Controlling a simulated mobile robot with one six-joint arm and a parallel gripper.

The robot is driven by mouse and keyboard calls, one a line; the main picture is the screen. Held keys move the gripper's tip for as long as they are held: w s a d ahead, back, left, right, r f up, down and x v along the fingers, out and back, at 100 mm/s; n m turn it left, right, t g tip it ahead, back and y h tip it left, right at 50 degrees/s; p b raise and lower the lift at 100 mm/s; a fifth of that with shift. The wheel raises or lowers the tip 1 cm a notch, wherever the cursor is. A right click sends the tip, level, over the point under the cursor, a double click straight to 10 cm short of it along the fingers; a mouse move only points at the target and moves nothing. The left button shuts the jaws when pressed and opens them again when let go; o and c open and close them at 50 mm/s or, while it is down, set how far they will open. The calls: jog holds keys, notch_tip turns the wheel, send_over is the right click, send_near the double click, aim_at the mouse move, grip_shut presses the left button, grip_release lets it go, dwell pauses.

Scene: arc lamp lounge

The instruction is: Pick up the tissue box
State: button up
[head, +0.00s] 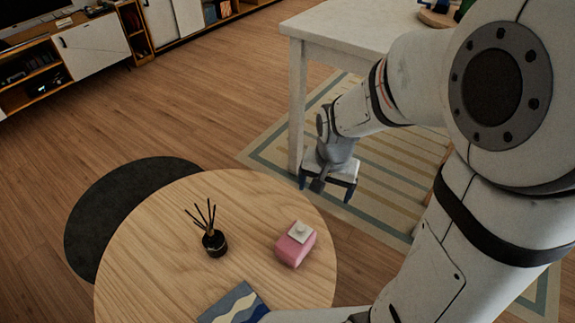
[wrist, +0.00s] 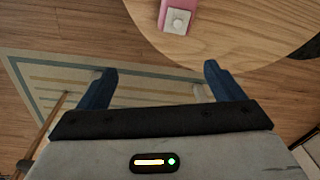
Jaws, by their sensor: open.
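The tissue box (head: 295,244) is pink with a pale top and a small knob-like tuft. It stands on the right part of the round wooden table (head: 150,246). In the wrist view the tissue box (wrist: 178,18) shows at the top edge, partly cut off, beyond the fingertips. My gripper (head: 325,187) is open and empty. In the head view it hangs past the table's far right edge, over the striped rug, apart from the box. Its two blue fingers (wrist: 160,72) show wide apart in the wrist view.
A black reed diffuser (head: 214,242) stands left of the box. A blue patterned book (head: 236,304) lies near the table's front. A white table (head: 350,25) stands behind my gripper, its leg close by.

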aim_at(296, 237)
jog(key=shift+o, duration=1.1)
jog(key=w+a+f+m+b, duration=0.1)
jog(key=a+f+b, duration=0.1)
jog(key=f, duration=0.5)
jog(key=w+a+f+m+b, duration=0.1)
jog(key=a+f+b, duration=0.1)
jog(key=f, duration=0.5)
jog(key=w+a+f+m+g+b, duration=0.1)
jog(key=f+b, duration=0.2)
jog(key=f, duration=0.5)
jog(key=shift+a, duration=0.4)
jog(key=f, duration=0.1)
jog(key=f+b, duration=0.1)
jog(key=f, duration=0.1)
jog(key=f+b, duration=0.1)
jog(key=f, duration=0.1)
jog(key=shift+s+a+f, duration=0.1)
jog(key=shift+s+f, duration=0.15)
jog(key=shift+s, duration=0.15)
jog(key=shift+c, duration=0.3)
jog(key=c, duration=1.1)
jog(key=shift+r, duration=0.1)
jog(key=shift+c, duration=0.2)
